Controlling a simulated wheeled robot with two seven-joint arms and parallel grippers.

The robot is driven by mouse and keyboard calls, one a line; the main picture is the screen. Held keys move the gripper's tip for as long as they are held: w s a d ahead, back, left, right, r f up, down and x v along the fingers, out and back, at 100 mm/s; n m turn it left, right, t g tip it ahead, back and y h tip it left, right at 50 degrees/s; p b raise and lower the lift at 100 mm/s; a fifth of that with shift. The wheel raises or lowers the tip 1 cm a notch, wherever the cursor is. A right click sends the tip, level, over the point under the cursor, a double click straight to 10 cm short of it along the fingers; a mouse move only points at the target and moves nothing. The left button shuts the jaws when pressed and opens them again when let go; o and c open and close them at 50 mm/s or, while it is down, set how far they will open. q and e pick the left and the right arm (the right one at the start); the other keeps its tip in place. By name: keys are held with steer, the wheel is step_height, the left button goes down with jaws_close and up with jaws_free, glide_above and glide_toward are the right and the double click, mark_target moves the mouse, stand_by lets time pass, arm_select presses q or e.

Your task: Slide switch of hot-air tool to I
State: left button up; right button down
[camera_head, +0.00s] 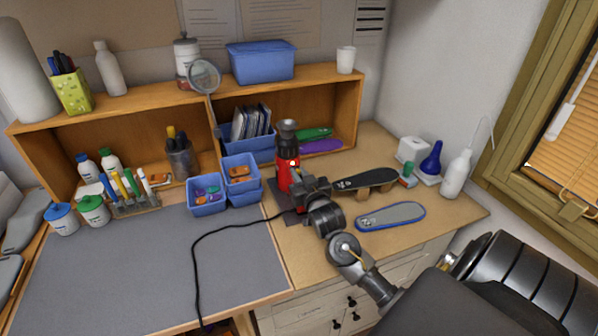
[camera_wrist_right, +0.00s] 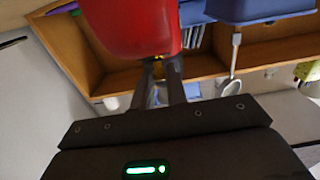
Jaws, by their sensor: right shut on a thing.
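The red hot-air tool (camera_head: 283,176) stands upright with its dark nozzle up, on the worktop in front of the shelf. A small light glows on its body. My right gripper (camera_head: 300,183) is at the tool's right front side. In the right wrist view, the tool's red body (camera_wrist_right: 133,25) fills the top, and the right fingertips (camera_wrist_right: 162,66) are close together at its edge. They are shut on a small part there, which looks like the switch; its I and 0 marks cannot be read. My left gripper is not in view.
A black cable (camera_head: 196,262) runs across the grey mat (camera_head: 110,270). A dark insole (camera_head: 365,180) and a blue-edged insole (camera_head: 390,215) lie right of the tool. Blue bins (camera_head: 207,207) stand to its left.

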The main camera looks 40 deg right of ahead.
steer(key=c, duration=1.4)
jaws_free()
steer(key=shift+b+v, duration=1.35)
steer(key=shift+v, duration=4.05)
